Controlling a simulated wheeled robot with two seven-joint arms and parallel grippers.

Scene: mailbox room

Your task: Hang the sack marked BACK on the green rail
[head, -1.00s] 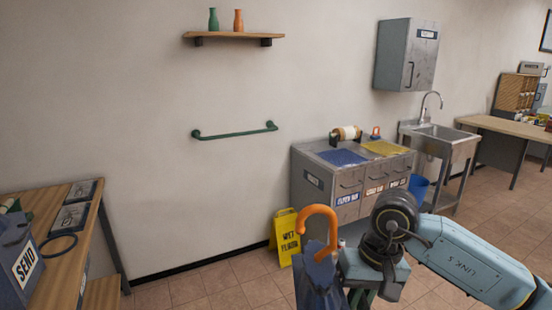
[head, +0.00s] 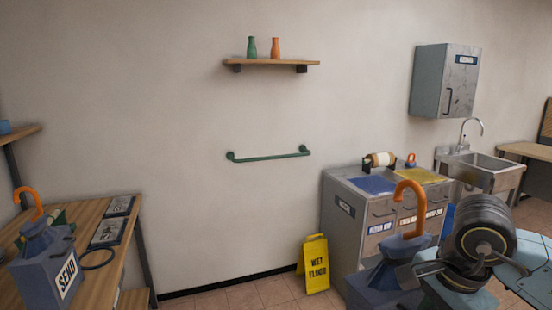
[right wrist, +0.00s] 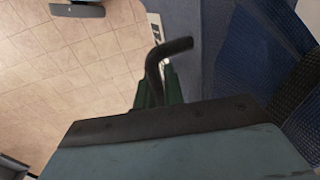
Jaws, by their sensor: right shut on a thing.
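A blue sack (head: 378,286) with an orange hook (head: 410,205) hangs upright at the lower right of the head view, its lower part cut off by the frame edge. I cannot read a mark on it. My right gripper (head: 420,268) is shut on this sack below the hook. In the right wrist view its blue cloth (right wrist: 245,50) fills the right side. The green rail (head: 268,156) is fixed to the wall, empty, up and left of the sack. Another blue sack, marked SEND (head: 45,275), stands on the wooden table at the left. My left gripper is not in view.
A wooden shelf (head: 270,62) with two bottles is above the rail. A yellow wet floor sign (head: 316,266) stands below it, beside a grey cabinet (head: 342,222). A wall box (head: 442,80) hangs at the right. The wall around the rail is clear.

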